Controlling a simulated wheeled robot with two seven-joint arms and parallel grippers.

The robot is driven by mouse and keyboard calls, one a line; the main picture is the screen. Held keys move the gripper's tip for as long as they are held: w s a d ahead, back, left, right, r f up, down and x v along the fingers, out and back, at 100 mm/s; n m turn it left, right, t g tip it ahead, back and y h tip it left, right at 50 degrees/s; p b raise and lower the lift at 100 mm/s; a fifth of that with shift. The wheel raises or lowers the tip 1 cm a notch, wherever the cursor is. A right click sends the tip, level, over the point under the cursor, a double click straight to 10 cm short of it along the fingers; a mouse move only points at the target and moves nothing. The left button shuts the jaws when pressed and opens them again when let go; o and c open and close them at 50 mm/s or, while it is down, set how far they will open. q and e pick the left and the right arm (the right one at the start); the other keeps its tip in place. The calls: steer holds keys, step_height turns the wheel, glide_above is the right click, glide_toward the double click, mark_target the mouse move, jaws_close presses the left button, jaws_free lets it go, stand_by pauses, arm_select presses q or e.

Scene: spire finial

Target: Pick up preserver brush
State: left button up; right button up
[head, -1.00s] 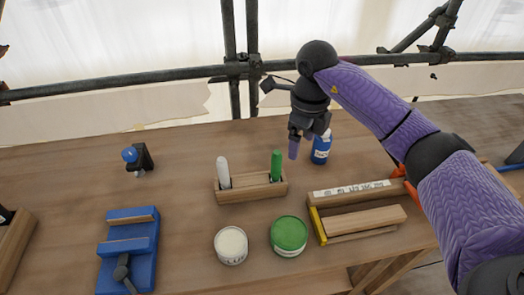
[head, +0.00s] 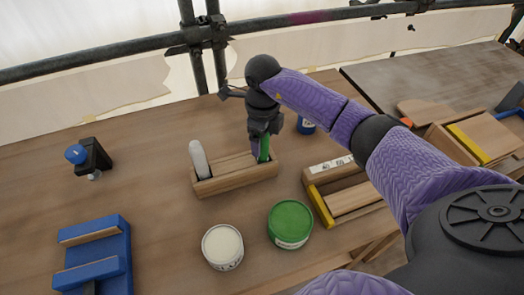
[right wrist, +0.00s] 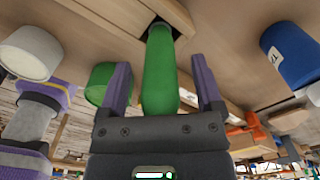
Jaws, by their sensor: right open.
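The green-handled brush (head: 264,148) stands upright in the right end of a wooden holder (head: 236,180); I take it as the preserver brush. In the right wrist view its green handle (right wrist: 160,75) lies between my two purple fingers, with a visible gap on each side. My right gripper (head: 257,150) is open around the handle, above the holder. The brush's lower end is hidden in the holder. A white-handled brush (head: 199,159) stands in the holder's left end. My left gripper is not in view.
A white tin (head: 222,246) and a green tin (head: 290,222) stand in front of the holder. A blue bottle (head: 306,126) is behind my right gripper. A wooden box with a yellow edge (head: 321,205) is to the right. A blue fixture (head: 92,258) stands at the left.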

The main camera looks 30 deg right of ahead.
jaws_close()
stand_by(0.3)
